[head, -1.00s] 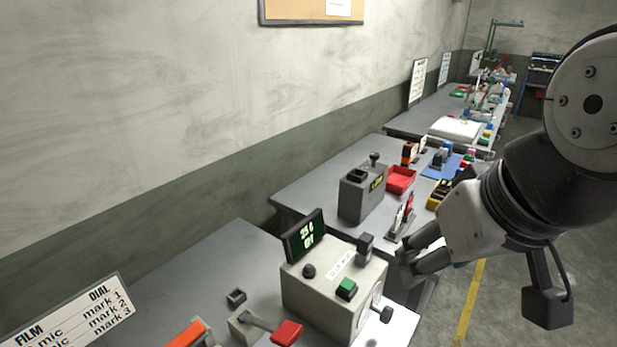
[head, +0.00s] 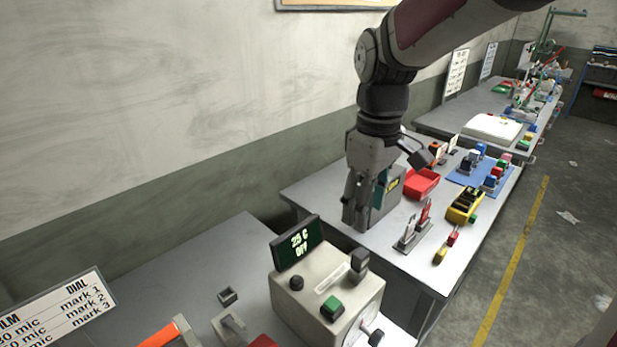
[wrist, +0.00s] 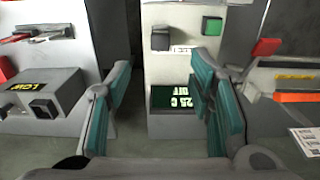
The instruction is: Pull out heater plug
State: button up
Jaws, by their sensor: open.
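The grey heater box (head: 325,300) stands at the front of the near bench, with a dark display (head: 298,242) reading 25 C OFF. A black block (head: 360,264), which looks like the plug, stands upright at the box's back right edge. It also shows in the wrist view (wrist: 160,39), upper middle, apart from the fingers. My gripper (head: 356,222) points down, open and empty, beyond the box in the head view. In the wrist view its teal-padded fingers (wrist: 162,100) stand either side of the display; the right finger hides part of the box.
A green button (head: 331,308) and a black knob (head: 297,283) are on the box top. A grey box (head: 393,188) stands behind my gripper on the second bench (head: 315,198).

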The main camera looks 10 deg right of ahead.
aim_at(361, 253)
notch_tip(361, 253, down, 13)
jog(key=shift+s+f, duration=0.1)
jog(key=shift+f, duration=0.05)
dwell(0.4)
jog(key=shift+c, duration=0.3)
grip_shut()
